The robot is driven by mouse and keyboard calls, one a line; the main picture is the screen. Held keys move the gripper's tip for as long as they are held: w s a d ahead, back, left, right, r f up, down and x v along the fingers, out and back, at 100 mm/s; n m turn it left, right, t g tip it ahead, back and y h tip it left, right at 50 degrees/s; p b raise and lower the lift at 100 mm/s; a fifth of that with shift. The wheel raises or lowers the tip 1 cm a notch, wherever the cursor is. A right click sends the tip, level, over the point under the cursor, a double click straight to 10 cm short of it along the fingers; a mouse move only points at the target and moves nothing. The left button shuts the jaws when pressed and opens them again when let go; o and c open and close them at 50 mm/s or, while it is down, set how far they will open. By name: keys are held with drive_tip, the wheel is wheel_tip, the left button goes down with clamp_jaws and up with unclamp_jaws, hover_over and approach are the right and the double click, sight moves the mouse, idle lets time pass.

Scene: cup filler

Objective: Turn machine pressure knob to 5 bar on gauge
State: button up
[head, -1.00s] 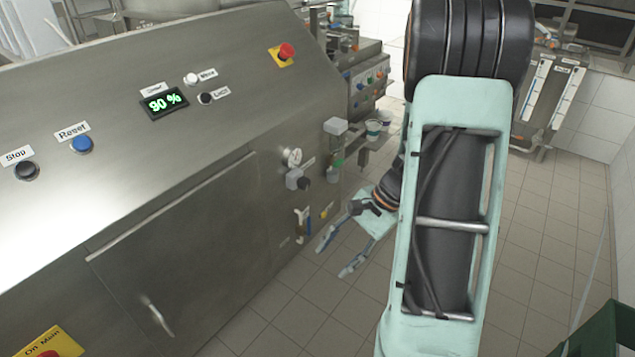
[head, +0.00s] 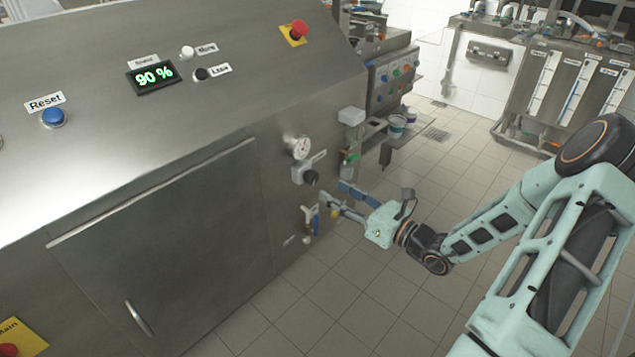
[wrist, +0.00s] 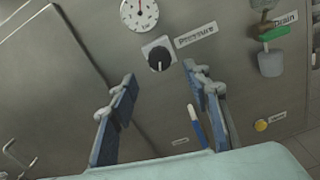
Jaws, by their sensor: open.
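The pressure knob (head: 311,177) is a black knob on a grey square mount on the machine's side panel. In the wrist view the knob (wrist: 159,59) sits ahead of and between my fingers, beside a label reading "Pressure". The round white gauge (head: 301,147) is just above it. In the wrist view the gauge (wrist: 139,13) is cut by the top edge, and its bar reading is too small to tell. My gripper (head: 335,195) is open and empty, below and right of the knob in the head view. In the wrist view my gripper (wrist: 158,90) shows its two blue fingers wide apart.
A blue-handled valve (head: 312,219) is below the knob. A green-handled drain valve (wrist: 273,33) is to the right. A red emergency button (head: 299,28) and a 90 % display (head: 154,76) are on the machine's top.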

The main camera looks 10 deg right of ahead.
sight(315, 181)
drive_tip(key=x, duration=0.7)
drive_tip(key=shift+w+a+b, duration=0.15)
drive_tip(key=shift+w+b, duration=0.1)
drive_tip(key=shift+b, duration=0.1)
drive_tip(key=shift+c, duration=0.4)
drive_tip(key=c, duration=1.1)
drive_tip(key=shift+n, duration=0.4)
drive_tip(key=n, duration=0.3)
drive_tip(key=shift+f+b, duration=0.15)
drive_tip(key=shift+b, duration=0.25)
drive_tip(key=shift+n+b, duration=0.6)
drive_tip(key=shift+n, duration=0.8)
